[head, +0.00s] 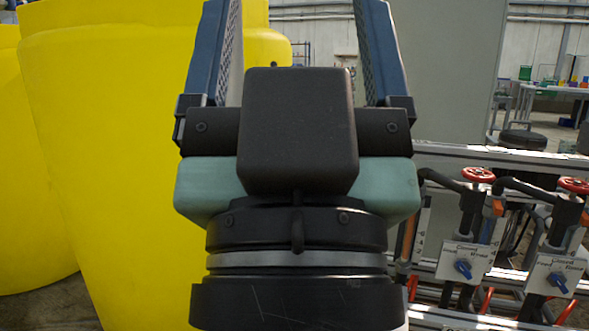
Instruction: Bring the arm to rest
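My gripper (298,50) fills the middle of the head view, seen from behind and close to the camera. Its two blue fingers with textured inner faces point up and stand wide apart.
Large yellow tanks (95,150) stand at the left. A grey panel (450,70) rises behind. At the right is a skid with red handwheels (478,174), blue knobs (463,267) on white plates and pipes. A table (550,88) with coloured bins is far back.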

